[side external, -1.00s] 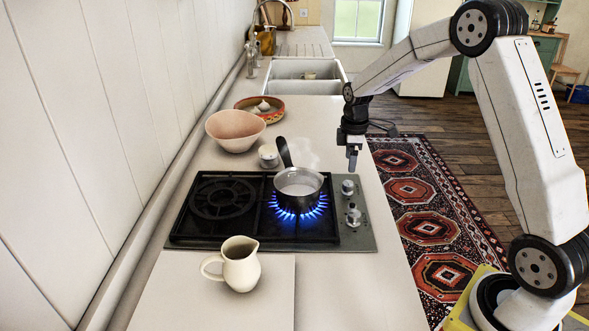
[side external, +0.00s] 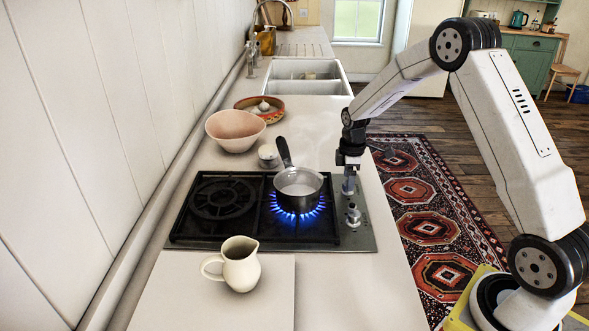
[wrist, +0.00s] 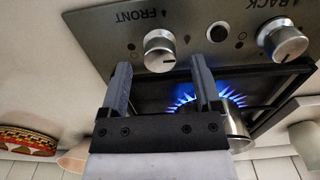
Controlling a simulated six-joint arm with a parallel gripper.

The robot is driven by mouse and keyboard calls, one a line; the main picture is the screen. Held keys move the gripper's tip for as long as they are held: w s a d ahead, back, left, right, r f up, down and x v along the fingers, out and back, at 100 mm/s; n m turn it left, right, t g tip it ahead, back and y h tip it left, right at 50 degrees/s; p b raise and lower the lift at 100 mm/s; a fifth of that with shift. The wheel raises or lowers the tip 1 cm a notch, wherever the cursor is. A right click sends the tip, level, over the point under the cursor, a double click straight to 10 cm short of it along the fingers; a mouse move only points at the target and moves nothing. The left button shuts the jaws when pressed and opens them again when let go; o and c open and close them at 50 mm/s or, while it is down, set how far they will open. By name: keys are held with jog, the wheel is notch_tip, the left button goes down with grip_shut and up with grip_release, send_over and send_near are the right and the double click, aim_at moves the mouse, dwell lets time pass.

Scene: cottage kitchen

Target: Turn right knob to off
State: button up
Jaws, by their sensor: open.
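The hob's steel panel (side external: 358,238) carries two metal knobs. In the wrist view, the knob marked FRONT (wrist: 159,48) is at centre-left and the knob marked BACK (wrist: 284,42) at right. In the side view, the BACK knob (side external: 353,214) is nearer the camera; the FRONT knob, farther off, is mostly hidden by my gripper (side external: 348,186). My gripper points down there, and in the wrist view its open fingers (wrist: 160,66) are on either side of the FRONT knob's lower edge. Contact cannot be told. A blue flame (side external: 299,214) burns under the saucepan (side external: 299,184).
The saucepan's dark handle (side external: 284,152) points away from the side camera. A cream jug (side external: 240,264) stands on the near counter. A pink bowl (side external: 235,132), a small pot (side external: 268,153) and a patterned dish (side external: 262,108) are behind the hob. The counter's right edge is close by.

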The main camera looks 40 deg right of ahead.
jog(key=shift+f, duration=0.7)
jog(key=shift+c, duration=0.2)
grip_shut()
